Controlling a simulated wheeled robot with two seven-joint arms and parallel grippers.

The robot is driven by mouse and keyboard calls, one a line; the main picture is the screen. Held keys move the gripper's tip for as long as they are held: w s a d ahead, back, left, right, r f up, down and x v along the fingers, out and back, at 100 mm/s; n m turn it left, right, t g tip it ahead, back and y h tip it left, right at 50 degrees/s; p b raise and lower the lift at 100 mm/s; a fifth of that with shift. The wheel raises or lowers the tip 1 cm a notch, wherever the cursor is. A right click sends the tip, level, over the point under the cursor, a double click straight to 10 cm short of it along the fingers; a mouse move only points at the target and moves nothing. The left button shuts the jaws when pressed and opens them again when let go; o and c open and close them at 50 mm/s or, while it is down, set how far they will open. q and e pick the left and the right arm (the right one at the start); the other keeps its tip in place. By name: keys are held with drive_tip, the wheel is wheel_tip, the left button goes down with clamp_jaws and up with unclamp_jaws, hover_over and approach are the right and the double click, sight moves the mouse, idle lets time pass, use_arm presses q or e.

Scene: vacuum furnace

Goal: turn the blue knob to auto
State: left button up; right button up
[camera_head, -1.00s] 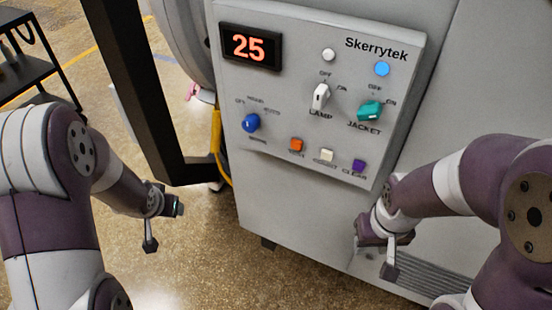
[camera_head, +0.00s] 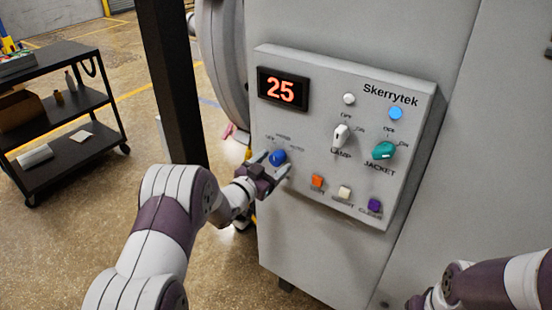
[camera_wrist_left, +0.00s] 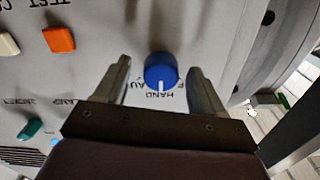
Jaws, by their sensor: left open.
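The blue knob (camera_head: 277,158) is on the lower left of the grey control panel (camera_head: 310,140). My left gripper (camera_head: 270,166) is at the panel, open, with its fingers around the knob. In the left wrist view, the blue knob (camera_wrist_left: 160,68) sits between the two fingers of the left gripper (camera_wrist_left: 160,70), with a gap on each side. There its white mark points down towards the upside-down HAND label (camera_wrist_left: 160,96). The AUTO label (camera_wrist_left: 122,88) is partly hidden by the left-hand finger. My right arm is at the bottom right; its jaws are outside the frame.
A white lamp switch (camera_head: 341,135) and a teal jacket knob (camera_head: 383,150) are to the right. Orange (camera_head: 317,181), white (camera_head: 344,192) and purple (camera_head: 374,205) buttons line the panel's bottom. The display (camera_head: 282,90) reads 25. A black cart (camera_head: 75,110) stands at the left.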

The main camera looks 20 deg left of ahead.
use_arm(q)
drive_tip(key=shift+x, duration=0.85)
drive_tip(key=shift+a, duration=0.1)
drive_tip(key=c, duration=1)
drive_tip(key=shift+f+m+b, duration=0.25)
drive_tip(key=shift+m+b, duration=0.15)
drive_tip(key=shift+b, duration=0.2)
drive_tip(key=m+b, duration=0.6)
drive_tip(key=b, duration=0.4)
drive_tip(key=shift+f+m, duration=0.15)
drive_tip(key=shift+m, duration=0.25)
drive_tip(key=shift+r+m+b, duration=0.25)
drive_tip(key=shift+m+b, duration=1.05)
drive_tip(key=shift+b, duration=0.15)
drive_tip(key=shift+c, duration=0.2)
drive_tip(key=shift+a, duration=0.1)
